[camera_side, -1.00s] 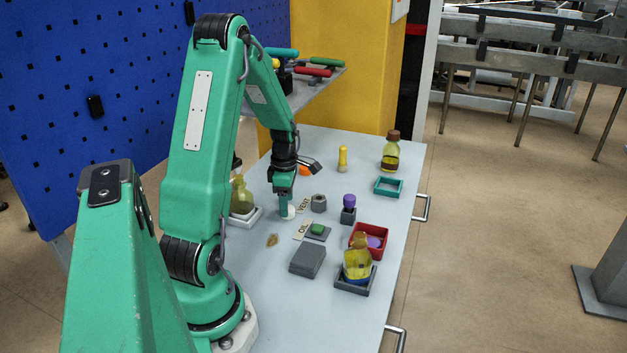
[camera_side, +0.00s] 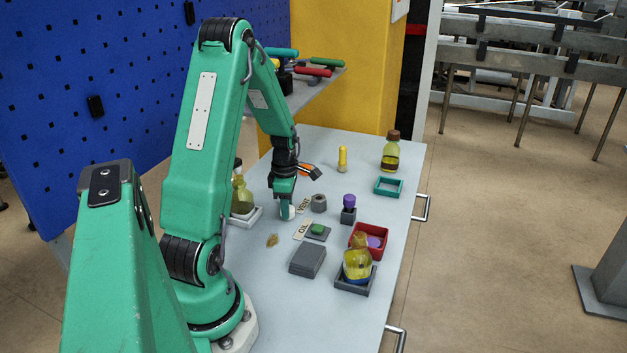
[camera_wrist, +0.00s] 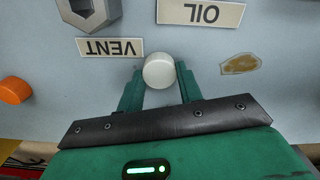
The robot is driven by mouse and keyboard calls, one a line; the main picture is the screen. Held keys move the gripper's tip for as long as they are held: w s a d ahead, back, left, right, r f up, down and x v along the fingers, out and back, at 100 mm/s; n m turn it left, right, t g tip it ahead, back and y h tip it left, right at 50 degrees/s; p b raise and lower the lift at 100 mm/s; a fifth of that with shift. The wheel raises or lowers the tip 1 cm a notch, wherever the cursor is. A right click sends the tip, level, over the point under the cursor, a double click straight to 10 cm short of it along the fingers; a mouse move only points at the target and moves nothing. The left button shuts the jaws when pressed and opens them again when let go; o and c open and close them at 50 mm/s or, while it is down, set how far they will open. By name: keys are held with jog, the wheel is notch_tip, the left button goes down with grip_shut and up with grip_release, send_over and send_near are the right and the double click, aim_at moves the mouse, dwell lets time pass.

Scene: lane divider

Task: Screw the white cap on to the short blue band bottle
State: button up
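The white cap (camera_wrist: 158,71) lies on the table between the two green fingertips of my gripper (camera_wrist: 160,82) in the wrist view. The fingers flank it closely on both sides; whether they touch it is hard to tell. In the side view my gripper (camera_side: 287,211) is low at the table, and a finger hides most of the cap (camera_side: 291,212). The short yellow bottle (camera_side: 357,262), with blue near its base, stands upright in a dark square tray (camera_side: 352,288) at the front right, away from my gripper. Its top shows no white cap.
VENT (camera_wrist: 110,47) and OIL (camera_wrist: 200,13) labels, a grey hex nut (camera_wrist: 88,10) and a brown patch (camera_wrist: 240,63) lie near the cap. A red bin (camera_side: 382,250), a grey block (camera_side: 307,261), a brown-capped bottle (camera_side: 390,153) and an olive bottle (camera_side: 241,197) stand around.

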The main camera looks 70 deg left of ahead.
jog(key=shift+r, duration=0.1)
dwell(0.3)
jog(key=shift+r, duration=0.7)
jog(key=r, duration=0.1)
jog(key=d+r, duration=0.1)
jog(key=r, duration=0.1)
jog(key=shift+w, duration=0.15)
jog(key=w+d+r, duration=0.3)
jog(key=d+r, duration=0.3)
jog(key=d, duration=0.4)
jog(key=shift+r, duration=0.2)
jog(key=shift+d, duration=0.1)
jog(key=shift+w, duration=0.1)
jog(key=w+d+r+m, duration=0.1)
jog(key=d+r+m, duration=0.2)
jog(key=d+r, duration=0.2)
jog(key=w+d+r+m, duration=0.1)
jog(key=d+r, duration=0.3)
jog(key=d, duration=0.8)
jog(key=shift+r+m, duration=0.35)
jog(key=shift+m, duration=0.55)
